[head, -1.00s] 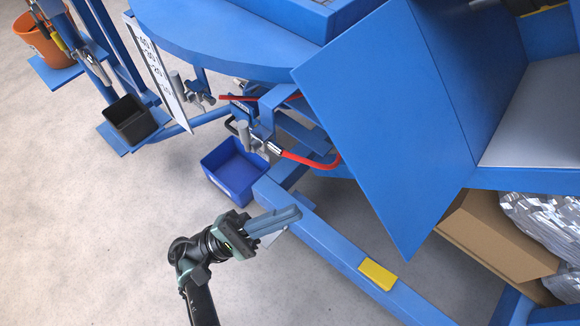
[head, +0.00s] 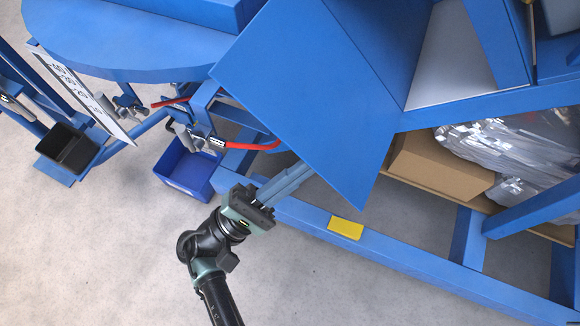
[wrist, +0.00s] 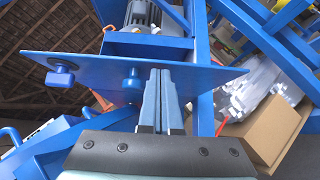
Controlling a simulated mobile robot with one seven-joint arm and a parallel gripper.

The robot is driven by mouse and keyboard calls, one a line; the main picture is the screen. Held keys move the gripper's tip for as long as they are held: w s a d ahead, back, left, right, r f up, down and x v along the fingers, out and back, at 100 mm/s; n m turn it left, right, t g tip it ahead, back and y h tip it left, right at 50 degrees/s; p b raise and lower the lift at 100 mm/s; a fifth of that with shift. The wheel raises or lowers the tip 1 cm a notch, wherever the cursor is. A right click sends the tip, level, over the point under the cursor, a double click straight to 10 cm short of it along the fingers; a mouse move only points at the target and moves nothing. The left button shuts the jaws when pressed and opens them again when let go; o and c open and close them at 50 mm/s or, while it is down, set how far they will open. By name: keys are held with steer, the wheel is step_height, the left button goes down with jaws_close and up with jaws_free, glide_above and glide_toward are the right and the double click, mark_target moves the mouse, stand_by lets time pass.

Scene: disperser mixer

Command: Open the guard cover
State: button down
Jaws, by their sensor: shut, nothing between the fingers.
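A large flat blue panel, apparently the guard cover (head: 300,85), slants across the upper middle of the head view. In the wrist view the panel (wrist: 95,70) shows its other face, with a blue knob (wrist: 60,76) at the left and a second round knob (wrist: 132,78) beside the fingers. My gripper (head: 305,172) is shut and empty. Its fingertips reach the panel's lower edge in the head view, and the tips may be partly hidden behind it. In the wrist view the closed fingers (wrist: 161,78) overlap the panel; I cannot tell whether they touch it.
A red curved bar (head: 250,146) lies left of the panel. A blue bin (head: 185,172) and a black bin (head: 66,149) are on the left. A blue floor beam with a yellow block (head: 345,229) runs below. A cardboard box (head: 440,165) is at right. Floor at lower left is clear.

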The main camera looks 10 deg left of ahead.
steer(key=shift+r, duration=0.15)
steer(key=d+r+n+t+y+p, duration=0.1)
steer(key=p, duration=0.3)
steer(key=s+d+r+n+t+y+p, duration=0.1)
steer(key=r+n+t+y+p, duration=0.1)
steer(key=p, duration=0.2)
steer(key=shift+s+d+y+p, duration=0.2)
steer(key=shift+d+y+p, duration=0.1)
steer(key=shift+d+p, duration=0.1)
steer(key=shift+f, duration=0.15)
